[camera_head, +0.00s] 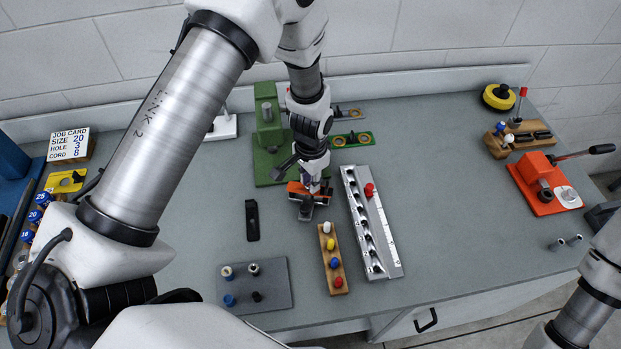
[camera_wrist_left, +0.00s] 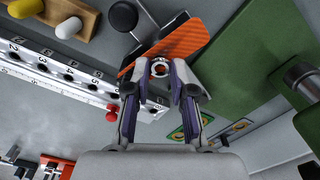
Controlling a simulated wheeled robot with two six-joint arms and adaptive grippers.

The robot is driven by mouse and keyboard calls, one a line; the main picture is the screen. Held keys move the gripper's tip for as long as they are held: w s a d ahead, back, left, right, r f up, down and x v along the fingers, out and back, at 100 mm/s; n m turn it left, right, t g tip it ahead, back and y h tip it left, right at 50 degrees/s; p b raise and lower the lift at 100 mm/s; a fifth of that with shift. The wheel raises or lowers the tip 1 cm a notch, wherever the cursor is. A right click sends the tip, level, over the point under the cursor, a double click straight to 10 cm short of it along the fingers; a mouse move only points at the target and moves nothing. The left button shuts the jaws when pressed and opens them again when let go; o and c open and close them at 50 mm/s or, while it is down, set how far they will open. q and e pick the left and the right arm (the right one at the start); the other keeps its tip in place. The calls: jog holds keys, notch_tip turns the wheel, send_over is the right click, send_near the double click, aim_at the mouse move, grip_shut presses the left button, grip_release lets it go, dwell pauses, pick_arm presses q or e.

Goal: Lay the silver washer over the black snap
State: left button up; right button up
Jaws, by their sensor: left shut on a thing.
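My left gripper (camera_head: 308,200) is low over the bench, just in front of the green press (camera_head: 268,135). In the left wrist view its fingertips (camera_wrist_left: 173,80) are closed around a small silver ring, which looks like the silver washer (camera_wrist_left: 160,68). The washer is hidden by the gripper in the head view. An orange piece (camera_wrist_left: 180,45) lies behind the ring, and it shows beside the gripper in the head view (camera_head: 297,188). I cannot identify the black snap for sure; a small black piece (camera_head: 257,297) stands on the grey plate (camera_head: 278,290). My right gripper is not in view.
A wooden block with coloured pegs (camera_head: 333,262) and a silver numbered rail (camera_head: 385,245) lie right of the gripper. A black bar (camera_head: 252,220) lies left. An orange lever tool (camera_head: 530,190) is far right. Bare bench lies between rail and lever tool.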

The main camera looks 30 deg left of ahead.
pick_arm(q)
jog(key=shift+f+b, duration=0.3)
jog(key=shift+f, duration=0.15)
jog(key=shift+r, duration=0.1)
jog(key=shift+r+p, duration=0.4)
jog(key=shift+p, duration=0.1)
jog(key=o, duration=0.7)
jog(key=shift+o, duration=0.2)
notch_tip(320, 180, up, 12)
jog(key=shift+f, duration=0.1)
